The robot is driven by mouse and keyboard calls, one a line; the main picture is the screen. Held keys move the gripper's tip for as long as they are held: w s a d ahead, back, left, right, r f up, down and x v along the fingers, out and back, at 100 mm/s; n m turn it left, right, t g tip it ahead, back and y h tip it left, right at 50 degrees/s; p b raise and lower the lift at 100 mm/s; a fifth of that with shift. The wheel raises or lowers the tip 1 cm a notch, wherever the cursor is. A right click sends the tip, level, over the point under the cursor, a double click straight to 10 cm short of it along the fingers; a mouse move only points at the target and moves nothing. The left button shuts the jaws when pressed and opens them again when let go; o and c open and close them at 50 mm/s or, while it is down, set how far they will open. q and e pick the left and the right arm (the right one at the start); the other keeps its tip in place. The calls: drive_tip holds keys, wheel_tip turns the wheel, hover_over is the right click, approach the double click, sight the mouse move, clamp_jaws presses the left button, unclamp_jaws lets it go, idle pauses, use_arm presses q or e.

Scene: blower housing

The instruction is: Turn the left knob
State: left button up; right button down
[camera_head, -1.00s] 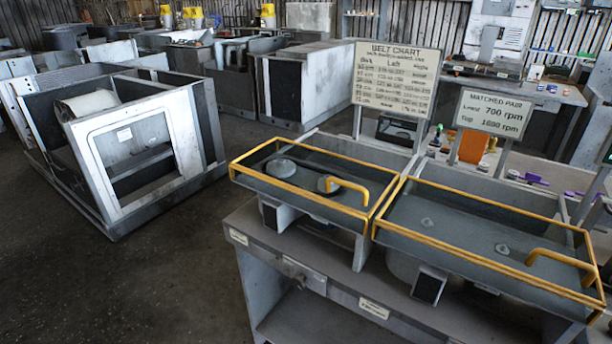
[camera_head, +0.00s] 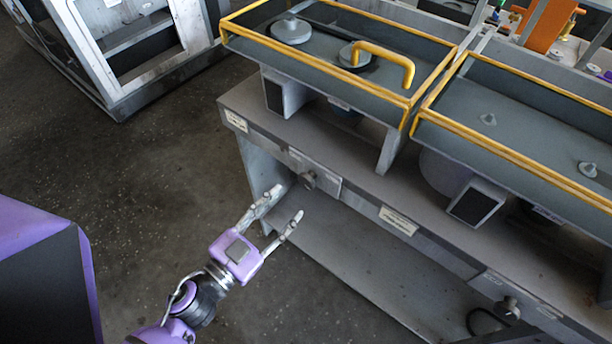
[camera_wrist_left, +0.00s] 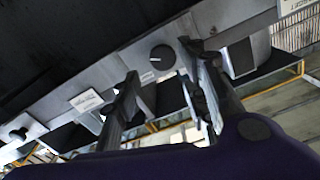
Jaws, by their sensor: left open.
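The left knob (camera_head: 309,180) is a small dark round knob on a metal plate on the bench's front face. In the left wrist view the knob (camera_wrist_left: 162,57) shows as a dark disc with a light pointer line, between the lines of my two fingers. My left gripper (camera_head: 287,202) is open and empty, its fingers spread and pointing toward the knob. It is just in front of the bench and looks apart from the knob. My right gripper is not in view.
A second knob (camera_head: 508,307) sits farther right on the bench front (camera_head: 350,208). Yellow-framed trays with handles (camera_head: 385,50) stand on top. A lower shelf (camera_head: 370,265) lies below the knobs. The floor (camera_head: 150,185) left of the bench is clear.

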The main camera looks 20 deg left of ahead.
sight(307, 186)
use_arm(q)
drive_tip(key=p+x, duration=0.1)
drive_tip(key=x, duration=0.5)
drive_tip(key=shift+d+r, duration=0.2)
drive_tip(key=shift+w+d, duration=0.2)
drive_tip(key=shift+w, duration=0.35)
drive_tip(key=shift+f, duration=0.1)
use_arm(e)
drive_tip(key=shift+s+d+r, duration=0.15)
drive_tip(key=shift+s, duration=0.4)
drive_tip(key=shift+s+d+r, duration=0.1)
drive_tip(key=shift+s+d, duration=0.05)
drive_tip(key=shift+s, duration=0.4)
use_arm(q)
clamp_jaws()
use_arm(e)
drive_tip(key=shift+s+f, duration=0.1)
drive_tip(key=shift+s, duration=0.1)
